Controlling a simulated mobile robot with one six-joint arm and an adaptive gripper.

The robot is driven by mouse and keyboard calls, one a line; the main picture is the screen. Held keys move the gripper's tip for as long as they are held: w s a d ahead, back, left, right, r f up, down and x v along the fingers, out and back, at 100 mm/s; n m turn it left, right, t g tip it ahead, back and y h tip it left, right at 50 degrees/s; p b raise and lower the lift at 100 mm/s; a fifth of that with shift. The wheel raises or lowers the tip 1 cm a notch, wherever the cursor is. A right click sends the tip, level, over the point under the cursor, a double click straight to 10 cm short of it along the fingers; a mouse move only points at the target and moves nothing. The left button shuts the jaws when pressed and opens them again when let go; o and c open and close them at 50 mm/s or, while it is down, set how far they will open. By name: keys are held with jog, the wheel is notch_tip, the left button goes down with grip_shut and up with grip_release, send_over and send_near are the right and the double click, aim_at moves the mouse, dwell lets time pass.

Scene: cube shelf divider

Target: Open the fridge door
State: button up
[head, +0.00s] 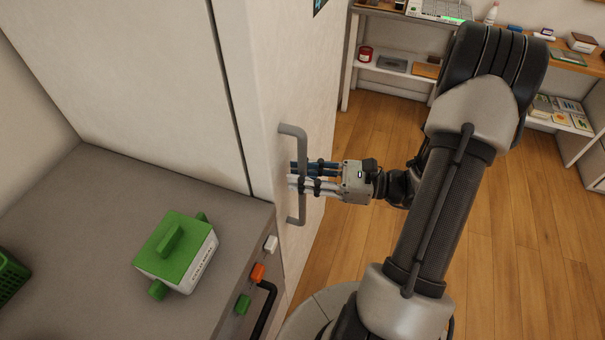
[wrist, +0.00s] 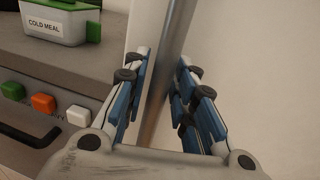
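The fridge (head: 130,60) is a tall off-white block at the left in the head view. Its door (head: 312,90) looks closed, with a narrow dark seam along the side. A grey upright bar handle (head: 293,130) is on the door front; it also shows in the wrist view (wrist: 176,25), slanting between my fingers. My gripper (head: 298,178) is at the middle of the handle, with its fingers on either side of the bar. The fingers look spread, with gaps beside the bar lower in the wrist view (wrist: 163,85). Contact with the bar is unclear.
A grey counter (head: 90,210) beside the fridge holds a green-lidded "COLD MEAL" box (head: 180,250) and a green basket (head: 10,275). Its front has coloured buttons (head: 257,272) and a black handle (head: 266,310). Shelves (head: 400,48) stand at the back. The wooden floor (head: 530,220) is clear.

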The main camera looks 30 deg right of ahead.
grip_shut()
dwell(0.5)
